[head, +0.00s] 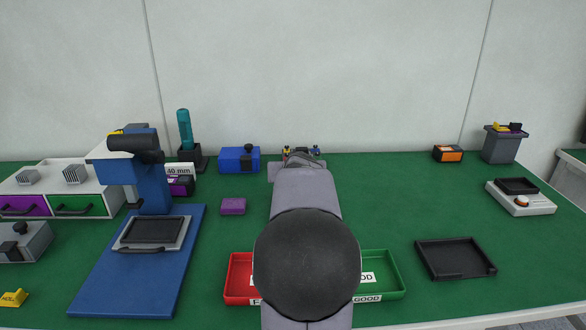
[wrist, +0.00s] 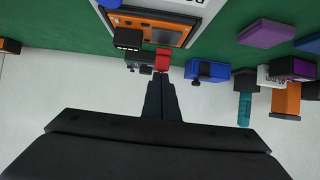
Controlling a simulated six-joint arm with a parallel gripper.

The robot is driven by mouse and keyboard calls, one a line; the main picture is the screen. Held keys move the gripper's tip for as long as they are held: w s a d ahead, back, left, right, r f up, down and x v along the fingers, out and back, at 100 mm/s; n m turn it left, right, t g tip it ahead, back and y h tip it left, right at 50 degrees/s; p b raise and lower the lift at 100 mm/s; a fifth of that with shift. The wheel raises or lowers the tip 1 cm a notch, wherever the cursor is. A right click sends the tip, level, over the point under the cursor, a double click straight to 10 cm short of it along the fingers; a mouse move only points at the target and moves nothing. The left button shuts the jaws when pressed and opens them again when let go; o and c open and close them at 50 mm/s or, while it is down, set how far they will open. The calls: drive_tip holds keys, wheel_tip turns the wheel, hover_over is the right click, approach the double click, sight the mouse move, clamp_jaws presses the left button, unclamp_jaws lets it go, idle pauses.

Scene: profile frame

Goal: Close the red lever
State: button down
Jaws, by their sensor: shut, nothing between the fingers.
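The red lever (wrist: 163,60) shows in the wrist view as a small red block at the edge of an orange-framed panel device (wrist: 182,38). My gripper (wrist: 160,76) is shut and empty, with its fingertips just below the red lever in that picture. I cannot tell whether the tips touch it. In the head view my own arm hides the red lever and the gripper's fingertips.
A dark block (wrist: 128,40) stands beside the lever, and a blue box (wrist: 207,70) is to its right; the blue box (head: 239,160) also shows in the head view. A red tray (head: 239,278) and green tray (head: 393,272) lie nearer. The green table right of my arm is mostly clear.

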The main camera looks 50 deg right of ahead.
drive_tip(key=shift+s+a+f+t+h+b, duration=0.15)
drive_tip(key=shift+s+f+t+h+b, duration=0.2)
drive_tip(key=shift+b, duration=1.15)
drive_tip(key=shift+a+f+t+h+b, duration=0.15)
drive_tip(key=shift+f+b, duration=0.25)
drive_tip(key=shift+b, duration=1.05)
drive_tip(key=b, duration=0.2)
drive_tip(key=shift+s+a+f+b, duration=0.1)
drive_tip(key=shift+a+f+b, duration=0.05)
drive_tip(key=shift+b, duration=0.2)
drive_tip(key=b, duration=0.3)
drive_tip(key=shift+s+a+f, duration=0.15)
drive_tip(key=shift+s+f, duration=0.05)
drive_tip(key=shift+f, duration=0.2)
drive_tip(key=shift+r, duration=0.1)
drive_tip(key=shift+w, duration=0.1)
drive_tip(key=shift+w+d+r+p, duration=0.15)
drive_tip(key=shift+w+d+p, duration=0.3)
drive_tip(key=shift+w+d, duration=0.1)
